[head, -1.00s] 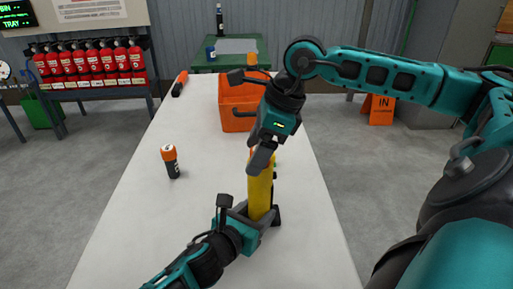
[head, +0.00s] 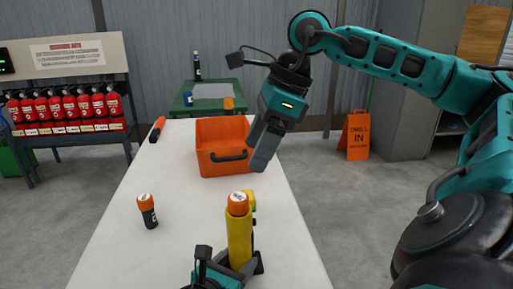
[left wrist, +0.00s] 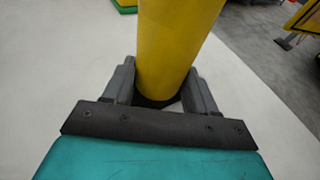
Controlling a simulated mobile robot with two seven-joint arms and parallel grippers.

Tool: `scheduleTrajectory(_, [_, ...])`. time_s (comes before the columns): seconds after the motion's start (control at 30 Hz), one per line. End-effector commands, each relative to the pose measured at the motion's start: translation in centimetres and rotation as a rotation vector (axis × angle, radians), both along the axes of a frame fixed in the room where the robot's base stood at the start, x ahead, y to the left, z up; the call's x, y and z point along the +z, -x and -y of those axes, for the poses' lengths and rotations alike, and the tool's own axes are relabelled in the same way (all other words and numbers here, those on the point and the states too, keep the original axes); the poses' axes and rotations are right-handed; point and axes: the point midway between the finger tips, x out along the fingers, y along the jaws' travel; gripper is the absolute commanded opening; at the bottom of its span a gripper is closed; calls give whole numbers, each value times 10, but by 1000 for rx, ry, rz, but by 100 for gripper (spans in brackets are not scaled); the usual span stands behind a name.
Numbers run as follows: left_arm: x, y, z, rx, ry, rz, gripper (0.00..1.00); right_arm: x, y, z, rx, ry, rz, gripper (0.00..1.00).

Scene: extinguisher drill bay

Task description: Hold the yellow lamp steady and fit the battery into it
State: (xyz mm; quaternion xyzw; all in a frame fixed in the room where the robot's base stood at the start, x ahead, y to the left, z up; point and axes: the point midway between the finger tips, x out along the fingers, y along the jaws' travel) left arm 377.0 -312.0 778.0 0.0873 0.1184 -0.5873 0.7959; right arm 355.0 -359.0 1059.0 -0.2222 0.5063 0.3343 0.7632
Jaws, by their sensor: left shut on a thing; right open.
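The yellow lamp (head: 240,243) stands upright on the white table in the head view. My left gripper (left wrist: 160,88) is shut around its lower part, one finger on each side. A battery (head: 238,203) with an orange, pale-capped end sits in the lamp's top; only that end shows, so its depth inside is hidden. My right gripper (head: 262,150) is above and beyond the lamp, apart from it, open and empty. A second battery (head: 147,211), dark with an orange top, stands upright on the table to the left.
An orange bin (head: 222,165) with a dark handle stands behind the lamp. A small yellow-green thing (head: 252,201) is partly hidden behind the lamp. An orange-and-black tool (head: 157,129) lies at the far left edge. The white table (head: 190,235) is clear between lamp and second battery.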

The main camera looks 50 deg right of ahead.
Motion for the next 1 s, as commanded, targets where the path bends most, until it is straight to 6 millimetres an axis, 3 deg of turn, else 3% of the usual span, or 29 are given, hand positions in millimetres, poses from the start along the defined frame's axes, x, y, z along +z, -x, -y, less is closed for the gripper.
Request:
scheduleTrajectory(0.03, [-11,-1,-5,11,-20,-7,40,-1,0,0,0,0,0,78])
scheduleTrajectory(0.13, [-11,-1,-5,10,-20,-7,40,-1,0,0,0,0,0,78])
scheduleTrajectory(0.17, [-11,-1,-5,10,-20,-7,58,-1,0,0,0,0,0,78])
scheduleTrajectory(0.47, [-10,-2,-5,11,-19,-7,87,-1,0,0,0,0,0,78])
scheduleTrajectory(0.77, [-9,-3,-6,11,-17,-5,87,-1,0,0,0,0,0,78])
scheduleTrajectory(1.0, [-4,1,-19,9,-17,-3,87,-1,0,0,0,0,0,78])
